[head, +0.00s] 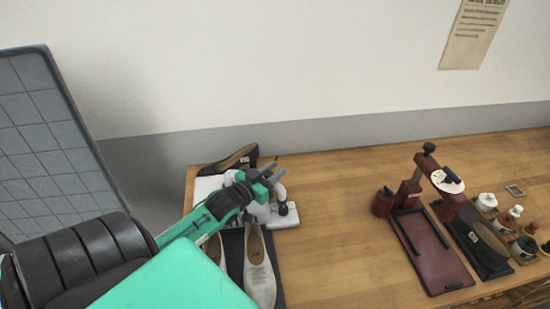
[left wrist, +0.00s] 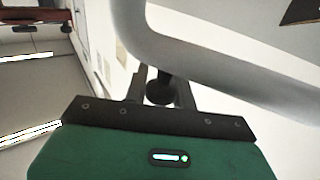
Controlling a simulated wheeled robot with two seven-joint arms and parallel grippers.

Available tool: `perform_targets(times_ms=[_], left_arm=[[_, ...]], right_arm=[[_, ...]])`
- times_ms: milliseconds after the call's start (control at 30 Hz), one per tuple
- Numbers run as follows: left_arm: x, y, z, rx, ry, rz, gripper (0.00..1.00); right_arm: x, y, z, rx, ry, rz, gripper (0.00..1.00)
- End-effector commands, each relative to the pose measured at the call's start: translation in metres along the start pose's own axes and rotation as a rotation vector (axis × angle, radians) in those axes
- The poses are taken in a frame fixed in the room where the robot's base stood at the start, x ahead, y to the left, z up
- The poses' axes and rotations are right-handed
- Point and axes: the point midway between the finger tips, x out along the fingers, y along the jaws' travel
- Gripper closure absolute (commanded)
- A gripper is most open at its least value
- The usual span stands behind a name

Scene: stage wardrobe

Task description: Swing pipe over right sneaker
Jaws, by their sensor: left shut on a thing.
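A white device with a curved pipe (head: 280,190) stands on the table near its left end. The pipe also crosses the left wrist view (left wrist: 215,68) as a pale, bent tube. My left gripper (head: 267,173) is at the pipe. In the left wrist view, its fingers (left wrist: 162,88) are around a dark round knob by the pipe; the exact contact is partly hidden. The right sneaker (head: 260,270), pale with a tan insole, lies on a dark mat (head: 234,250) in front of the device. The left sneaker (head: 213,250) is mostly hidden by my arm. My right gripper is not in view.
A dark shoe (head: 232,159) lies behind the device. The middle of the wooden table (head: 340,200) is clear. A gridded grey panel (head: 45,140) stands at the left.

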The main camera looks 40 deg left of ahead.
Motion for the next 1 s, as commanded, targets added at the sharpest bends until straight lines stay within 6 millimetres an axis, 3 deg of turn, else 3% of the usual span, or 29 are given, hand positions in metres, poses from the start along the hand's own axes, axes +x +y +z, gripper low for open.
perform_targets(times_ms=[400, 1000], left_arm=[[-0.04, 0.015, 0.001, 0.005, -0.007, 0.277, 1.0], [-0.091, 0.018, -0.001, 0.003, -0.003, 0.616, 1.0]], right_arm=[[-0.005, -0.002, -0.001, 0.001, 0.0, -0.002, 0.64], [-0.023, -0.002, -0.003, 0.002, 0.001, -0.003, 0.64]])
